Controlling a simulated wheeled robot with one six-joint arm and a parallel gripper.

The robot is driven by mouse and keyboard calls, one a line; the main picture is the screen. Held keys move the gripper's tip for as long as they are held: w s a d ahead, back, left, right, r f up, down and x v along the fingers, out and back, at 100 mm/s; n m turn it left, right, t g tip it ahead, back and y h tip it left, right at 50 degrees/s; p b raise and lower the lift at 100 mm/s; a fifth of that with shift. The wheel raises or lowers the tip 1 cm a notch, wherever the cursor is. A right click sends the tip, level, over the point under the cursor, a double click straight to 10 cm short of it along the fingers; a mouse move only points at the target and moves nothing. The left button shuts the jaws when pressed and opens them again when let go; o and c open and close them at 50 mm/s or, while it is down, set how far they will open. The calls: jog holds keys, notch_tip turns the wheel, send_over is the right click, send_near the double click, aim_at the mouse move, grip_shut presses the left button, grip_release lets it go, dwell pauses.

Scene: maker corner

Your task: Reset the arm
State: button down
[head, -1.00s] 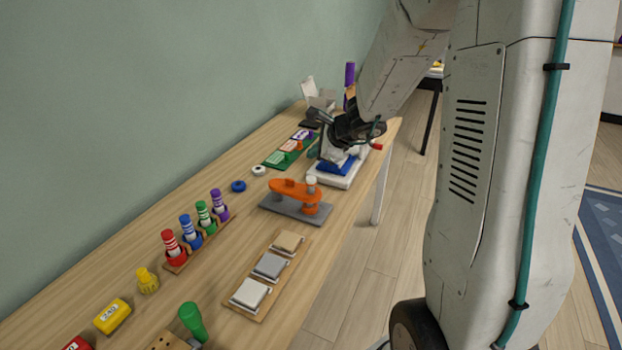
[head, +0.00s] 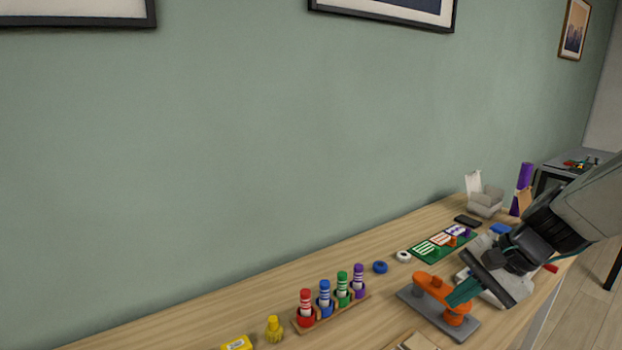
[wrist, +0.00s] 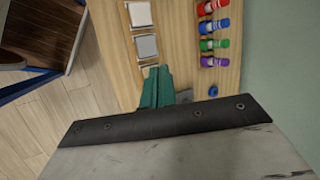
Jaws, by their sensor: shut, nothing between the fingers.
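My gripper (head: 464,292) is at the right of the head view, over the wooden bench, in front of the orange clamp-like tool (head: 430,284) on its grey base. Its teal fingers are shut and hold nothing. In the wrist view my gripper (wrist: 157,84) points down at the bench top, and its fingers hide part of the grey base. How far the fingertips are above the bench is hard to tell.
A rack of marker-like bottles (head: 333,309) stands left of the gripper. A yellow bottle (head: 273,329), blue ring (head: 380,267), white ring (head: 403,256) and green card board (head: 424,250) lie nearby. Square pads (wrist: 146,46) show in the wrist view.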

jog(key=s+r+n+h, duration=0.3)
jog(key=s+n, duration=0.2)
jog(key=s, duration=0.4)
jog(key=s+r+n+g+h, duration=0.1)
jog(key=s+r+n, duration=0.3)
jog(key=s, duration=0.5)
jog(key=shift+r+n+h, duration=0.15)
jog(key=shift+n+h, duration=0.25)
jog(key=shift+h, duration=0.5)
